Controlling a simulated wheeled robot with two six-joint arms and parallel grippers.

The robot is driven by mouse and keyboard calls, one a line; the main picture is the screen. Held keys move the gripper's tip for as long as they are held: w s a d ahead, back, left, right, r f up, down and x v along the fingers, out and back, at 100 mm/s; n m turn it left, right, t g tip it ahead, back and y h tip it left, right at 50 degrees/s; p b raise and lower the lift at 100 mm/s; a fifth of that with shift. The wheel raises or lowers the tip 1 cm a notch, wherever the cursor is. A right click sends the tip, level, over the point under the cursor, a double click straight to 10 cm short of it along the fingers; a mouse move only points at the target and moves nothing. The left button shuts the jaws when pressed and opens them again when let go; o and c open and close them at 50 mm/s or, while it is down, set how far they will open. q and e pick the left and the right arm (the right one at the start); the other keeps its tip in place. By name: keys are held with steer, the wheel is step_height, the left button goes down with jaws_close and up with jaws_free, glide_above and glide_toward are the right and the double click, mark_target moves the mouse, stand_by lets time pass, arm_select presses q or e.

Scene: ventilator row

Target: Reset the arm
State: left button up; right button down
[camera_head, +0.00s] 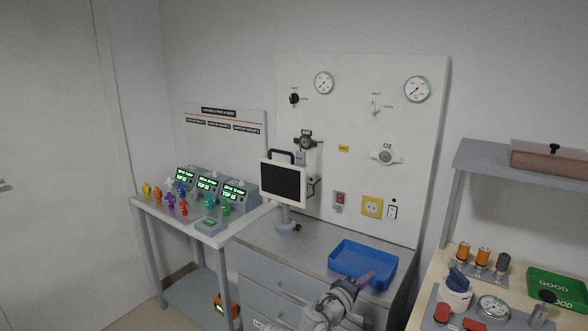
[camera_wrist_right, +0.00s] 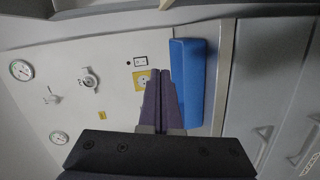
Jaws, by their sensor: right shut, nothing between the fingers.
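My right gripper (camera_head: 366,278) is in the head view at the lower middle, in front of the blue tray (camera_head: 378,258) on the grey cabinet top. Its fingers are closed together and empty. In the right wrist view the two purple-grey fingers (camera_wrist_right: 164,92) lie side by side, and the blue tray (camera_wrist_right: 188,80) is just beyond and to the right of them. I cannot tell whether the fingers touch the tray. My left gripper is not in view.
A monitor (camera_head: 283,183) stands on the cabinet (camera_head: 262,236) before a white wall panel (camera_head: 345,120) with gauges and valves. A side table at left holds several coloured figures and three display units (camera_head: 207,187). A bench at right carries gauges, cylinders and a green tray (camera_head: 560,289).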

steer(key=s+a+f+m+g+y, duration=0.2)
steer(key=s+f+g, duration=0.25)
steer(key=f, duration=0.25)
steer(key=s+a+f+m+g+y, duration=0.2)
steer(key=s+f+g, duration=0.1)
steer(key=s+f, duration=0.3)
steer(key=s+a+f+g+y, duration=0.55)
steer(key=s+a, duration=0.35)
steer(key=s, duration=0.2)
step_height(320, 180, up, 13)
steer(key=p, duration=1.3)
steer(key=shift+s+t, duration=0.2)
steer(key=shift+t, duration=0.1)
steer(key=shift+f, duration=0.15)
